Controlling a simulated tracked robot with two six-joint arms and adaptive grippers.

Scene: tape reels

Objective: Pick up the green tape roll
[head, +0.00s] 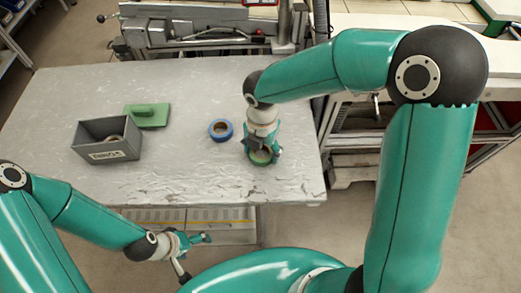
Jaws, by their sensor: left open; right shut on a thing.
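The green tape roll (260,158) is at the right part of the grey table, at the fingers of my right gripper (262,154). My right gripper points down and is shut on the roll. The gripper hides part of the roll, and I cannot tell whether the roll touches the table. My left gripper (195,255) is open and empty, low in front of the table's front edge.
A blue tape roll (221,130) lies just left of my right gripper. A grey labelled bin (92,154) holding a roll stands at the left, with a green block-like tool (148,115) behind it. The table (190,175) is clear in front. A bench with machinery stands behind.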

